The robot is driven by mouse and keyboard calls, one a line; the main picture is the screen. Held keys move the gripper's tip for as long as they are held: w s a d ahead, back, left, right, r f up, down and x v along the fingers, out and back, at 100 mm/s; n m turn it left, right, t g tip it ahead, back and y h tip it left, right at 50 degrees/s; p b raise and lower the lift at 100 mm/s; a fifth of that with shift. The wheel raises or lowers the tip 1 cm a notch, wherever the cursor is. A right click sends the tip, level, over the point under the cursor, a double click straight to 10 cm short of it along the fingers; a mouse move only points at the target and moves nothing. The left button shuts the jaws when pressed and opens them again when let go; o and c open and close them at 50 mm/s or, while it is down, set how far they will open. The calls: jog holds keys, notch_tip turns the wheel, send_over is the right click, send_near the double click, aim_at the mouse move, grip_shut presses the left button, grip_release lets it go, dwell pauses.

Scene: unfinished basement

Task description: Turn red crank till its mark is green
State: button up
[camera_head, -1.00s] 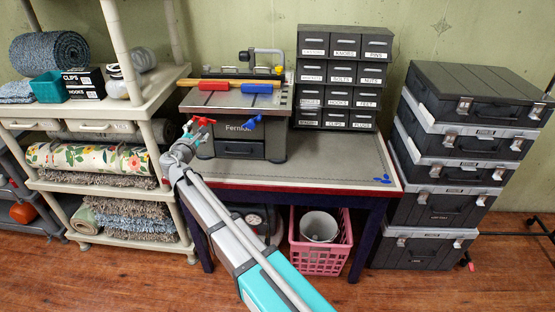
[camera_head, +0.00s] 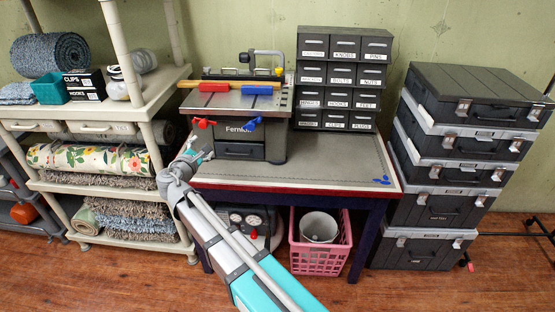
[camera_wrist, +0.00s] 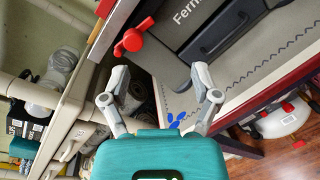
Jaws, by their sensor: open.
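The red crank (camera_head: 202,123) sticks out at the front left of the grey Fernick machine (camera_head: 240,134) on the workbench. It also shows in the wrist view (camera_wrist: 131,42), at upper left, beyond the left finger. My gripper (camera_wrist: 161,70) is open and empty, with its two fingers spread and apart from the crank. In the head view my gripper (camera_head: 195,148) is just below and in front of the crank. A blue crank (camera_head: 247,124) is on the machine's front, to the right. I cannot make out the colour of any mark for the red crank.
The bench top (camera_head: 335,160) is clear to the right, apart from small blue pieces (camera_head: 382,181). A drawer cabinet (camera_head: 343,78) stands behind. A cream shelf (camera_head: 150,100) stands close on the left. A pink basket (camera_head: 320,258) is under the bench.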

jog(key=s+d+f+m+g+h+p, duration=0.1)
jog(key=d+m+g, duration=0.3)
jog(key=d, duration=0.8)
jog(key=d+f+m+g+h+p, duration=0.2)
jog(key=d+f+m+g+p, duration=0.1)
jog(key=d, duration=0.8)
jog(key=shift+s+d+m+g+p, duration=0.35)
jog(key=shift+d+m+g+p, duration=0.05)
jog(key=shift+p, duration=0.1)
jog(key=a+r+n+t+y+b, duration=0.2)
jog(key=a+n+t+b, duration=0.1)
jog(key=a+n, duration=0.7)
jog(key=a+r+n+t+y+b, duration=0.2)
jog(key=a+n+t, duration=0.3)
jog(key=a+n, duration=0.5)
jog(key=a+b, duration=0.1)
jog(key=a, duration=0.6)
jog(key=shift+w+a+r+n+t, duration=0.2)
jog(key=shift+w+a+n+t, duration=0.1)
jog(key=shift+a+n+t, duration=0.1)
jog(key=shift+w, duration=0.1)
